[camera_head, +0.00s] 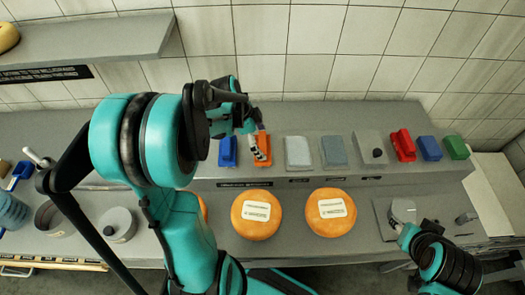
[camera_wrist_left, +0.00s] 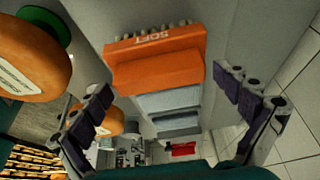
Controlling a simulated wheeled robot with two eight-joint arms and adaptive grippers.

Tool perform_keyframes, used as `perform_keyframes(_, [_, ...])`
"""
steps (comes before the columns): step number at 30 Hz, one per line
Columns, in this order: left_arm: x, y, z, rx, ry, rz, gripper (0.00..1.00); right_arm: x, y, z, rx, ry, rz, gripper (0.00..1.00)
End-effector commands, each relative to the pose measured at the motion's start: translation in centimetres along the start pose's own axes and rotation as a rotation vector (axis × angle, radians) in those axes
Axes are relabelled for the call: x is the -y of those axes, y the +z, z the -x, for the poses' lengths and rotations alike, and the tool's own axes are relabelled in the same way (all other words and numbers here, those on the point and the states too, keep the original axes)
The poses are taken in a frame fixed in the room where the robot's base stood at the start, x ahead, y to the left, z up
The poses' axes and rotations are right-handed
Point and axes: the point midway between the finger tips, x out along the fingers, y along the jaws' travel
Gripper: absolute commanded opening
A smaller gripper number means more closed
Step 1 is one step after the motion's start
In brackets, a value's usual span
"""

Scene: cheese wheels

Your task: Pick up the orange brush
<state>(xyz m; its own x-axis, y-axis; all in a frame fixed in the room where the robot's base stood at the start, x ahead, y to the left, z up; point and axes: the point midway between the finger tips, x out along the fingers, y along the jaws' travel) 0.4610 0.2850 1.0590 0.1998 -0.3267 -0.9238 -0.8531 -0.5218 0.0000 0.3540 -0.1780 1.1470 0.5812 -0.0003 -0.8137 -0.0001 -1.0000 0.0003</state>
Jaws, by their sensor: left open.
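The orange brush (camera_head: 266,143) lies on the raised grey ledge, partly hidden by my left gripper in the head view. In the left wrist view the orange brush (camera_wrist_left: 158,70) shows its block with the word "SOFT" and a row of bristle tufts along one edge. My left gripper (camera_head: 256,150) is open above the brush. In the left wrist view its two dark-padded fingers (camera_wrist_left: 165,90) stand apart, one to each side of the brush, with a visible gap.
A blue brush (camera_head: 228,151) lies just left of the orange one, and a pale grey block (camera_head: 298,152) just right. Red (camera_head: 403,145), blue (camera_head: 429,148) and green (camera_head: 455,147) items lie further right. Orange cheese wheels (camera_head: 257,229) sit on the lower counter. A shelf (camera_head: 90,45) hangs upper left.

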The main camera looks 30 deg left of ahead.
Motion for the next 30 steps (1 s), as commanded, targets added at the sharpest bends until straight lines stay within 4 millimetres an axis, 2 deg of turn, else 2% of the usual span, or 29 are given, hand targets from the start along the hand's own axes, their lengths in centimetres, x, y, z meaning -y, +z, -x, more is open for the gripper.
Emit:
perform_keyframes(2, [0.0,0.0,-0.6,0.000,0.000,0.000,1.00,0.0,0.1,-0.1,0.000,0.000,0.000,0.40])
perform_keyframes(8, [0.0,0.0,-0.6,0.000,0.000,0.001,1.00,0.0,0.1,-0.1,0.000,0.000,0.000,0.40])
perform_keyframes(9, [0.0,0.0,-0.6,0.000,0.000,0.001,0.97,0.0,0.1,-0.1,0.000,0.000,0.000,0.40])
perform_keyframes(14, [0.0,0.0,-0.6,0.000,0.000,0.001,0.55,0.0,0.1,-0.1,0.000,0.000,0.000,0.40])
perform_keyframes(15, [-0.1,0.0,-0.6,0.000,0.000,0.001,0.51,0.0,0.1,-0.1,0.000,0.000,0.000,0.40])
perform_keyframes(25, [-0.1,-0.1,-0.4,0.001,0.000,0.001,0.51,0.0,0.0,0.0,0.000,0.000,0.000,0.40])
perform_keyframes(30, [-0.1,-0.7,1.0,0.000,0.000,0.001,0.51,0.0,-0.3,0.3,0.000,0.000,0.000,0.40])
